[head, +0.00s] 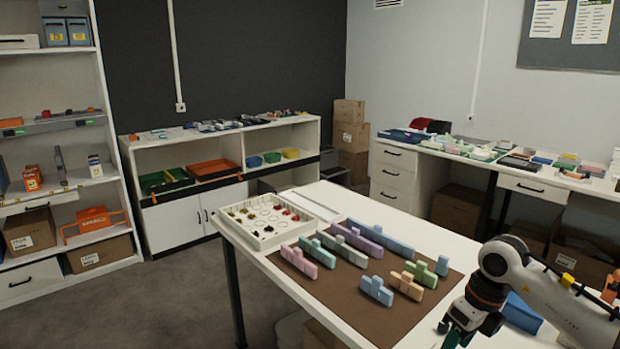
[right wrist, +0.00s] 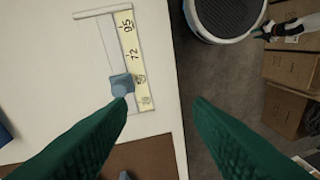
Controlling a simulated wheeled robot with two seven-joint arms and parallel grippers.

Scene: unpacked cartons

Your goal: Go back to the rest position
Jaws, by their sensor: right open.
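My right gripper (head: 458,334) is low at the right of the head view, over the near right part of the white table (head: 398,210). In the right wrist view its two green fingers (right wrist: 160,110) are wide apart with nothing between them, above the table's edge. Beside the left fingertip is a yellow scale with numbers (right wrist: 130,50) and a grey-blue slider (right wrist: 121,85). At the top right of that view a pale arm ends in a small dark gripper (right wrist: 266,31), probably my left; its jaw state is unclear. The head view does not show my left arm.
On the table, a brown mat (head: 340,305) bears several coloured blocks, and a white tray (head: 262,236) with round holes stands behind it. A blue object (head: 522,314) lies beside my right arm. Cartons (right wrist: 290,95) stand on the floor beyond the table edge.

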